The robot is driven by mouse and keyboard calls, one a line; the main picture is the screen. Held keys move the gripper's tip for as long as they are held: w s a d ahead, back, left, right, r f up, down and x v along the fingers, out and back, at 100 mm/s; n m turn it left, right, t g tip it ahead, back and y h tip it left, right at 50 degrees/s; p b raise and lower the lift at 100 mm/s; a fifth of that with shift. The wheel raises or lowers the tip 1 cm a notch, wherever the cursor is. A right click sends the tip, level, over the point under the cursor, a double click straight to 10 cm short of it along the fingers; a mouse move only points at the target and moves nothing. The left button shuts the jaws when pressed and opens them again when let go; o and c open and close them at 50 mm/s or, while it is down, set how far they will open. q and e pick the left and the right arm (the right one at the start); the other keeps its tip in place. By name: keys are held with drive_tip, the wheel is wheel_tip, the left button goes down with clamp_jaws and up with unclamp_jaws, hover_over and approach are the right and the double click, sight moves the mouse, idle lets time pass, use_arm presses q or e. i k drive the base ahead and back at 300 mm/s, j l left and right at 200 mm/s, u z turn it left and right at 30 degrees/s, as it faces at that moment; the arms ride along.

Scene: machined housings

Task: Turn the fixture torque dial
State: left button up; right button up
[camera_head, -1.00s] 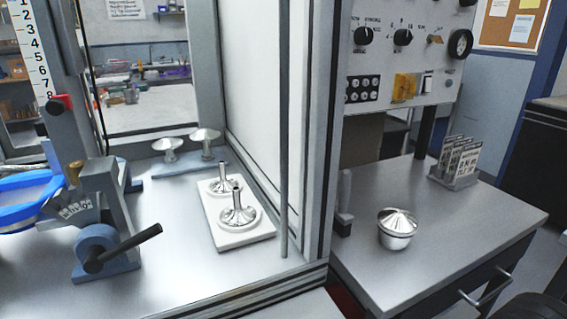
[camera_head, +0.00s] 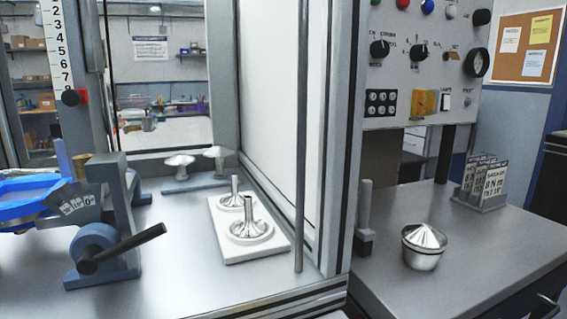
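A grey control panel (camera_head: 424,60) stands at the upper right, behind the right bench. It carries two black pointer knobs with printed scales, a left knob (camera_head: 379,48) and a right knob (camera_head: 418,51). Their lettering is too small to read surely, so I cannot tell which is the torque dial. A blue-grey fixture (camera_head: 104,225) with a black lever and a numbered scale plate (camera_head: 77,204) stands inside the enclosure at the left. Neither of my grippers shows in the view.
A glass-sided enclosure with a grey post (camera_head: 342,150) separates the left worktop from the right bench. A white plate (camera_head: 246,243) holds two metal funnel-shaped parts. A metal cup (camera_head: 422,246) and a card rack (camera_head: 481,184) stand on the right bench, with bare surface between.

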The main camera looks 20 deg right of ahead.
sight(418, 52)
drive_tip(key=z, duration=1.2)
